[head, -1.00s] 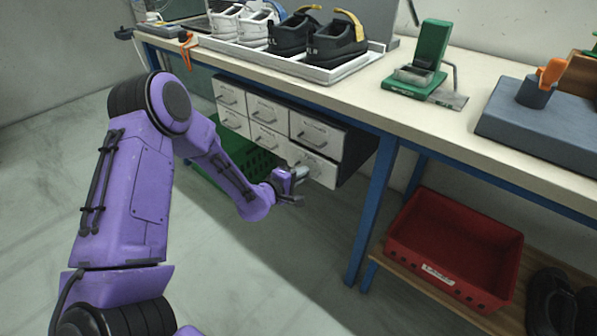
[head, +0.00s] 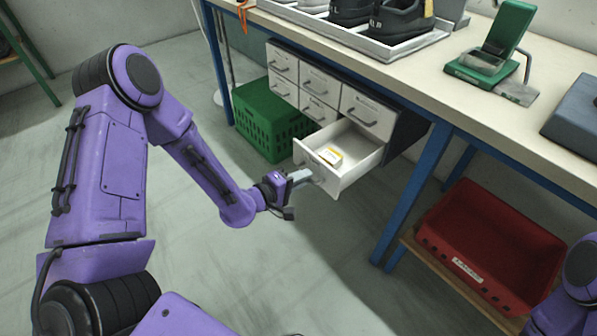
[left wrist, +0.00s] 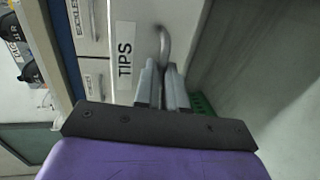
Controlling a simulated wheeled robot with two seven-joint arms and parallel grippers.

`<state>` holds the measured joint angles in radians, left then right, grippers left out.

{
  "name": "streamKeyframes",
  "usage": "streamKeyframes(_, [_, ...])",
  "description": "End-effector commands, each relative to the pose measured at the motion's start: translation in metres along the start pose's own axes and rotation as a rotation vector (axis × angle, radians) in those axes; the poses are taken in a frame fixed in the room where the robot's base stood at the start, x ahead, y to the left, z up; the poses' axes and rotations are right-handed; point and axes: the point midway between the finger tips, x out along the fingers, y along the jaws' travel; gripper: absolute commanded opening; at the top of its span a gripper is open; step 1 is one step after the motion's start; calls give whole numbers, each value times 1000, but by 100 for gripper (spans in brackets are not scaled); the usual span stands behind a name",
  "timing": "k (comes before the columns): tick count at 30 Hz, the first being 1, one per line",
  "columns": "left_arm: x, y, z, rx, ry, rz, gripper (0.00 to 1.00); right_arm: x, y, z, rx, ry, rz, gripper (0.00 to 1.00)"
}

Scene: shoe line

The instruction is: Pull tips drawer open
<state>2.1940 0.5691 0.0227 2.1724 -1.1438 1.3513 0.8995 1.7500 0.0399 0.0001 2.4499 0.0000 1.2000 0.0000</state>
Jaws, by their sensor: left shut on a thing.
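The tips drawer (head: 347,173) is the lower right drawer of a small white drawer unit under the workbench. The fingers hide part of the handle. Of my right arm only a purple part shows at the right edge; its gripper is out of view.
The other drawers (head: 320,86) are shut. A green crate (head: 265,125) stands on the floor behind the open drawer. A blue bench leg (head: 412,193) and a red bin (head: 480,230) on a low shelf are to the right. The floor in front is clear.

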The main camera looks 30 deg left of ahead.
Motion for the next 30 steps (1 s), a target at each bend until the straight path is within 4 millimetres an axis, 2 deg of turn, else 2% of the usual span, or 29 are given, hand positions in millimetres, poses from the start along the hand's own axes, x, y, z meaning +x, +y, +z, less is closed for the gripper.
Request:
streamKeyframes(11, [-1,0,0,0,-1,0,0,0,0,0,0,0,0,43])
streamKeyframes(12, [-1,0,0,0,-1,0,20,0,0,0,0,0,0,43])
streamKeyframes(14, [-1,0,0,0,-1,0,36,0,0,0,0,0,0,43])
streamKeyframes(23, [-3,0,0,0,-1,0,36,-1,0,0,0,0,0,43])
streamKeyframes(26, [-16,1,0,-2,1,0,36,-3,0,-1,0,0,0,43])
streamKeyframes(30, [-49,2,0,-3,1,-1,36,-9,1,-4,0,0,0,43])
